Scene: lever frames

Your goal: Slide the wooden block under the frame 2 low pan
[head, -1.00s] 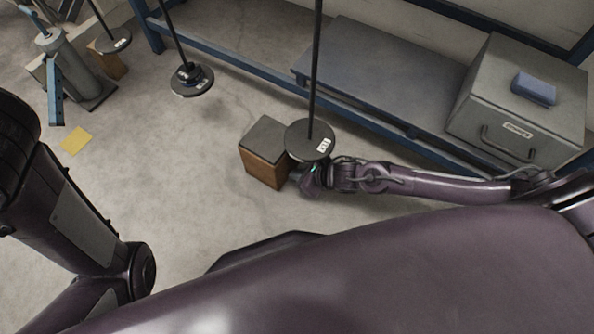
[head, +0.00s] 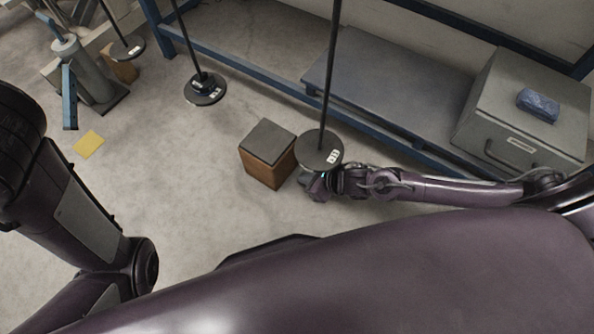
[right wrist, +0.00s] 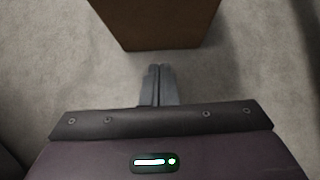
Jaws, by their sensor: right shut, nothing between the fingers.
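The wooden block (head: 268,174), brown with a dark grey top, stands upright on the floor in the middle of the head view. A round dark pan (head: 319,150) hangs on a thin rod just right of it; its small label is too small to read. My right gripper (head: 312,182) is shut and empty, low at the block's right and partly hidden by the pan. In the right wrist view its closed fingers (right wrist: 159,84) point at the block's side (right wrist: 155,22), with a small gap showing. My left gripper is out of view.
Another hanging pan (head: 205,89) is further back, and a third (head: 128,48) has a wooden block (head: 121,69) beneath it. A yellow card (head: 88,144) lies on the floor. A grey metal box (head: 520,110) stands right, near a blue rack (head: 250,82). Floor left of the block is clear.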

